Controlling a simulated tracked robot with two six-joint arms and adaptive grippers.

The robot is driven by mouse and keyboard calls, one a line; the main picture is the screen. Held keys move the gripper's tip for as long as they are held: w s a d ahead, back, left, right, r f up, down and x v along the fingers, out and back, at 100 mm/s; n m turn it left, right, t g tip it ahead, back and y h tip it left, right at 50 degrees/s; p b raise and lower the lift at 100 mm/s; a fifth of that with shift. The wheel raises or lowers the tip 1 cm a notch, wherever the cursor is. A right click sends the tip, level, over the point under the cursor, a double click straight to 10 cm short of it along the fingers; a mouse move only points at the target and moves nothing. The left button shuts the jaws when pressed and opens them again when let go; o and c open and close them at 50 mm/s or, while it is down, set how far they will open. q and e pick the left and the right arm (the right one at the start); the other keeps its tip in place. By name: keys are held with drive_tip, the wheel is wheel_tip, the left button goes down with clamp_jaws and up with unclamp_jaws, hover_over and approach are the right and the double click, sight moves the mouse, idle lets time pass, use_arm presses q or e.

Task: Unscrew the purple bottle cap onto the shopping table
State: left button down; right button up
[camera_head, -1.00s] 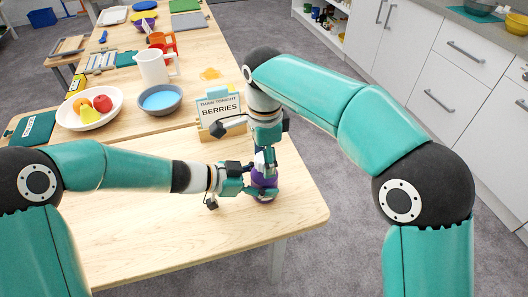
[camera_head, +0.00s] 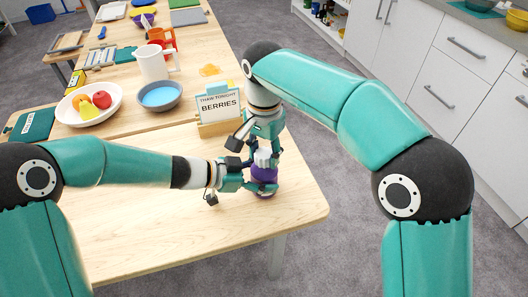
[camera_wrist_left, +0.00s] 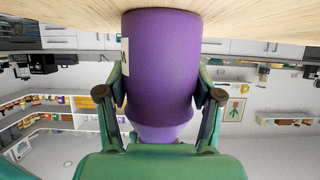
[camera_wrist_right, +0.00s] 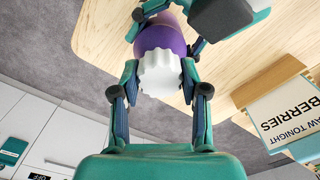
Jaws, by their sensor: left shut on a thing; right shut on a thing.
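The purple bottle (camera_head: 264,174) stands upright near the right edge of the shopping table (camera_head: 140,240). My left gripper (camera_head: 252,180) is shut on the bottle's body from the left; the left wrist view shows both fingers on the sides of the bottle (camera_wrist_left: 162,60). The bottle has a white ridged cap (camera_head: 264,158). My right gripper (camera_head: 265,152) comes down from above and is shut on the cap, which also shows between its fingers in the right wrist view (camera_wrist_right: 160,74). The cap is in line with the bottle's top; I cannot tell whether its thread is loose.
A sign reading "BERRIES" (camera_head: 220,104) stands on a wooden base behind my grippers. A fruit bowl (camera_head: 78,119), a grey-blue bowl (camera_head: 160,110) and a white pitcher (camera_head: 153,62) stand farther back. The table's front left is clear.

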drive_tip(key=n, duration=0.7)
drive_tip(key=shift+w, duration=0.1)
use_arm(q)
drive_tip(key=shift+s, duration=0.1)
use_arm(e)
drive_tip(key=n, duration=0.6)
drive_tip(key=shift+n, duration=0.3)
drive_tip(key=n, duration=0.6)
drive_tip(key=shift+a+r, duration=0.1)
drive_tip(key=n, duration=0.4)
drive_tip(key=shift+n, duration=0.3)
use_arm(q)
drive_tip(key=shift+d, duration=0.1)
use_arm(e)
drive_tip(key=n, duration=0.4)
drive_tip(key=shift+r, duration=0.2)
drive_tip(key=shift+r, duration=0.9)
